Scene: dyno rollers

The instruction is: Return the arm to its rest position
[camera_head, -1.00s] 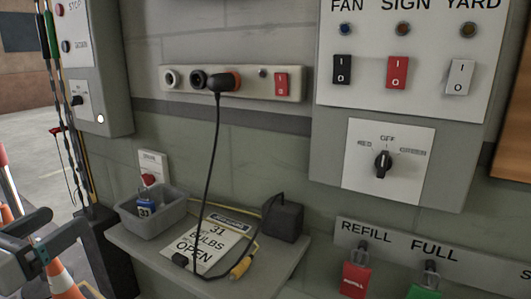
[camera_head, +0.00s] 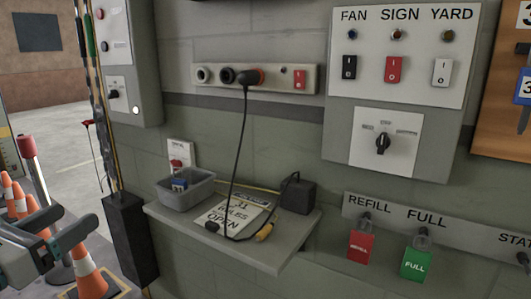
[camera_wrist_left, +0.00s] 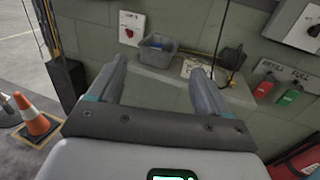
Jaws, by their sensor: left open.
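My left gripper (camera_head: 77,218) is at the left edge of the head view, with its grey fingers apart and nothing between them. In the left wrist view its two fingers (camera_wrist_left: 158,68) point ahead toward the wall shelf, spread and empty. The gripper is in the air, apart from the shelf (camera_head: 265,262) and to its left in the head view. My right gripper is not in view.
The shelf holds a grey bin (camera_head: 187,190), a sign card (camera_head: 222,216) and a black box (camera_head: 298,195). A black plug (camera_head: 250,77) sits in the wall strip. Orange cones (camera_head: 90,275) stand behind the left gripper. Red and green tags (camera_head: 361,246) hang at right.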

